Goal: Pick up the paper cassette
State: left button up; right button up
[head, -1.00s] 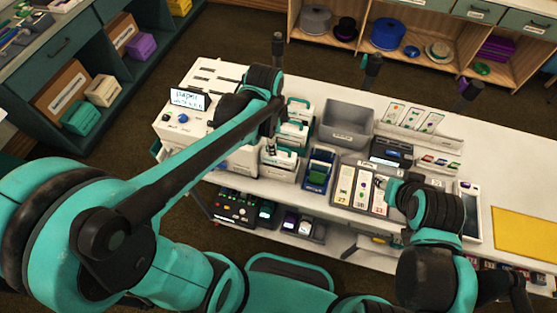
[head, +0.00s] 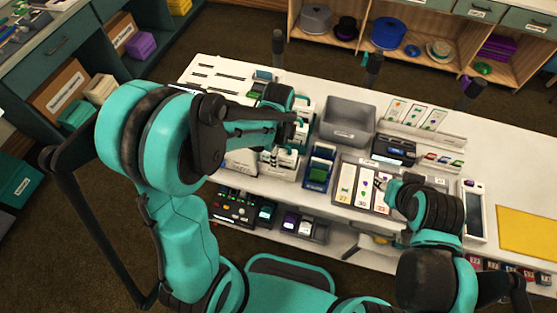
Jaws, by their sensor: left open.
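White cassette-like units with teal handles (head: 284,161) stand in a row on the white counter, left of the grey bin. I cannot tell which of them is the paper cassette, as labels are too small to read. My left gripper (head: 289,127) is over this row, open, with its dark fingers near the middle unit; whether it touches is unclear. My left arm hides part of the row and the white machine at the counter's left end. My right gripper (head: 390,188) is over the right half of the counter, beside the card panel, its fingers mostly hidden by its arm.
An empty grey bin (head: 347,121) stands right of the row. A blue-and-green holder (head: 318,170) and a card panel (head: 361,181) stand near the counter's front. A dark device (head: 394,149) is behind the panel. A yellow mat (head: 528,233) lies at right. Shelves line the back.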

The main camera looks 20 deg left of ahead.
pick_arm(q)
jog(key=shift+c, duration=0.3)
jog(key=shift+r, duration=0.1)
grip_shut()
notch_tip(320, 180, up, 28)
jog(key=p, duration=0.6)
